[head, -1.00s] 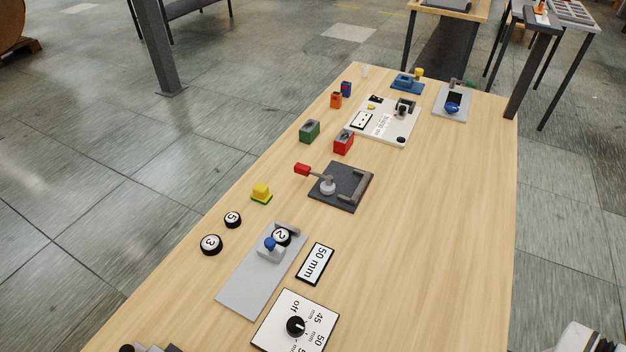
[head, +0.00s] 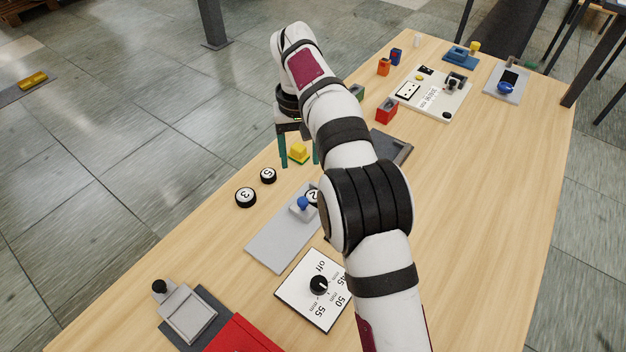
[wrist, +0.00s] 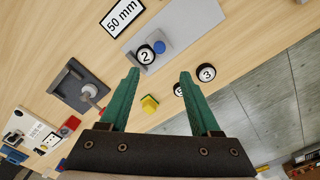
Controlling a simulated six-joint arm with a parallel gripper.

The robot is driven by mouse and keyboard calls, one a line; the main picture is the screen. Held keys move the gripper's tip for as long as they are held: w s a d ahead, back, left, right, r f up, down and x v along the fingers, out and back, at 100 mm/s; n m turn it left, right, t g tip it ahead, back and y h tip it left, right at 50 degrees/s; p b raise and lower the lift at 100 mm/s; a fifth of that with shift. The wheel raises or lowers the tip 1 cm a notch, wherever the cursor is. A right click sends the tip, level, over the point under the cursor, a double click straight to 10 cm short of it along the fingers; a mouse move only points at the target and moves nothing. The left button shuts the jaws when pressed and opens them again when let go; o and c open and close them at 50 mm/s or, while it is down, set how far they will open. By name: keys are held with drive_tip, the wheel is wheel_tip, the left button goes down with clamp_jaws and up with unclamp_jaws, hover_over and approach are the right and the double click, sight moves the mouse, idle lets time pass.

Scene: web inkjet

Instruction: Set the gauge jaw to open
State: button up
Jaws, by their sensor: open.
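The gauge is a grey plate (head: 272,245) with a sliding jaw topped by a blue knob (head: 303,203). A disc marked 2 (head: 313,196) sits at the jaw, beside the knob; my arm hides part of that end. In the wrist view the plate (wrist: 195,22), blue knob (wrist: 159,47) and disc (wrist: 146,55) show near the top. A 50 mm label (wrist: 121,15) lies beside the plate. My gripper (wrist: 159,75) is open and empty, its green fingers apart. In the head view my gripper (head: 300,162) hangs over the table near the yellow block (head: 298,152), beyond the gauge.
Discs 3 (head: 245,197) and 5 (head: 268,175) lie loose left of the gauge. A dial panel (head: 310,300) stands nearer. A red-handled clamp (wrist: 82,88) on a dark plate and a red block (head: 387,111) lie farther off.

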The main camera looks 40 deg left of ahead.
sight(303, 200)
wheel_tip(303, 200, down, 14)
drive_tip(key=shift+r, duration=0.1)
drive_tip(key=shift+c, duration=0.3)
clamp_jaws()
idle(1.1)
